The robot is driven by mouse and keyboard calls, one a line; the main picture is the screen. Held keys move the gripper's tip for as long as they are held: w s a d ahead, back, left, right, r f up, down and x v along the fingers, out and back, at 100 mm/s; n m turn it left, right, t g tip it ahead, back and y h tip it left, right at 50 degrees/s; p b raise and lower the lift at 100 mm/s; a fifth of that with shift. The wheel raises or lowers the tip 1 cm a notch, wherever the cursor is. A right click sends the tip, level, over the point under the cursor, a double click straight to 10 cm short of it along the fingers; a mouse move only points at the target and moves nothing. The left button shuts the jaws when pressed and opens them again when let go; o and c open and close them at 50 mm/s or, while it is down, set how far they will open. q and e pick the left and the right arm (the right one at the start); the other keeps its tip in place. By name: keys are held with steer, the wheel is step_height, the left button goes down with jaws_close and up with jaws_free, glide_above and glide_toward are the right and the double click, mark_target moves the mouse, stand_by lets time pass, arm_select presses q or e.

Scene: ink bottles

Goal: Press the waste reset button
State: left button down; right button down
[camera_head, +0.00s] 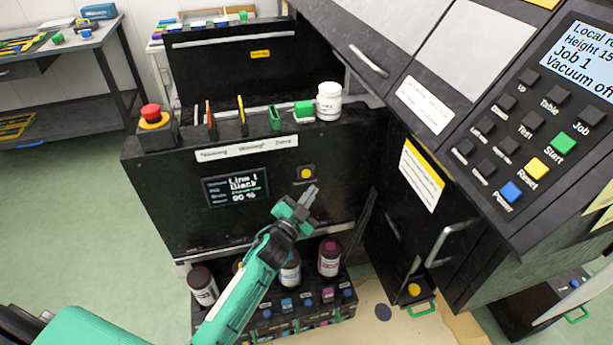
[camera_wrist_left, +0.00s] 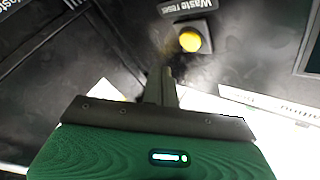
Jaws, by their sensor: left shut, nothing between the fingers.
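My left gripper (camera_head: 312,190) is shut and empty. Its fingertips (camera_wrist_left: 168,72) are just below the button in the head view and look apart from it. My right gripper is not in view.
Several ink bottles (camera_head: 329,258) stand in a rack below the panel. A red emergency knob (camera_head: 151,112), several tools and a white jar (camera_head: 329,101) are on the cabinet top. A machine with a control panel (camera_head: 535,130) fills the right. Another yellow button (camera_head: 414,290) sits low right.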

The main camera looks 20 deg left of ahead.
mark_target(311, 173)
arm_select(q)
steer(key=shift+w+a, duration=0.45)
steer(key=shift+w, duration=0.25)
steer(key=shift+w+a, duration=0.45)
steer(key=shift+w, duration=0.25)
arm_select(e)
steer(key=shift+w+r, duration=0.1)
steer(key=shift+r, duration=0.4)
arm_select(q)
steer(key=shift+w+a, duration=0.1)
stand_by(0.5)
steer(key=shift+w+a, duration=0.15)
steer(key=shift+w, duration=0.1)
steer(key=shift+w+a, duration=0.25)
steer(key=shift+w, duration=0.1)
stand_by(0.7)
stand_by(0.4)
steer(key=shift+s+d, duration=0.5)
steer(key=shift+s, duration=0.25)
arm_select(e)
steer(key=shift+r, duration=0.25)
